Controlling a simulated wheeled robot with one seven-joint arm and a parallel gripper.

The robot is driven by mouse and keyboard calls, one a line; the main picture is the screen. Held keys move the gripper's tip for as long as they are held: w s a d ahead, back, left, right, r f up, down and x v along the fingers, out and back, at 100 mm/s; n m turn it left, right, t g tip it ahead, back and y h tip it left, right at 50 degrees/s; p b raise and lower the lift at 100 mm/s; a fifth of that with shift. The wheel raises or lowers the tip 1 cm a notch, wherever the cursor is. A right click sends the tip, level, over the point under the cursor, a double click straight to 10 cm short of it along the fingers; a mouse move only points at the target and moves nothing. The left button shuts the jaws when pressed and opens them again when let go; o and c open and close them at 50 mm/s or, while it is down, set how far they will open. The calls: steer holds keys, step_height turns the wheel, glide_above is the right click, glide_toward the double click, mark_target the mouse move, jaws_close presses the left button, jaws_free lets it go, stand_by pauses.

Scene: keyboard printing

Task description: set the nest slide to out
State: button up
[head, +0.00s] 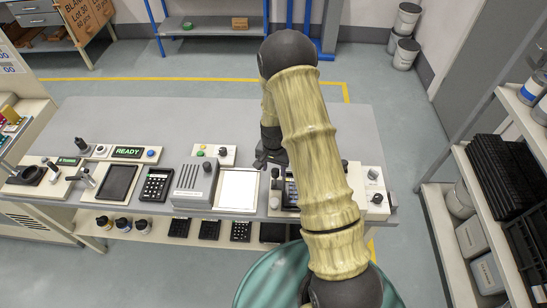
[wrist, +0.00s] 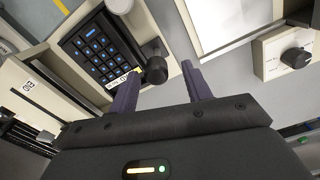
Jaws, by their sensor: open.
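A keypad (wrist: 101,55) with dark keys and blue legends sits in a pale holder, which looks like the nest. A black round knob (wrist: 156,69) stands at the holder's edge beside the keypad; I cannot tell for sure whether it is the nest slide's handle. My gripper (wrist: 161,70) is open, with its two purple fingertips on either side of the knob in the picture. Contact cannot be told. In the head view my arm partly hides the keypad (head: 291,193), and my gripper (head: 268,160) shows dark beside it.
A white panel (head: 238,188) lies left of the keypad station. A grey box (head: 195,182), a loose keypad (head: 156,185) and a READY display (head: 128,152) stand further left. Knob units (head: 374,190) stand at the right end. The back of the bench (head: 200,120) is clear.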

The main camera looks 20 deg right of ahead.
step_height(320, 180, up, 17)
steer(key=b, duration=0.3)
steer(key=shift+r, duration=0.15)
steer(key=shift+s, duration=0.1)
stand_by(0.5)
steer(key=s+r+n+t, duration=0.2)
steer(key=s+n, duration=0.5)
steer(key=s, duration=0.9)
steer(key=shift+s+a+r+t, duration=0.3)
steer(key=shift+s+r, duration=0.1)
steer(key=shift+r, duration=0.15)
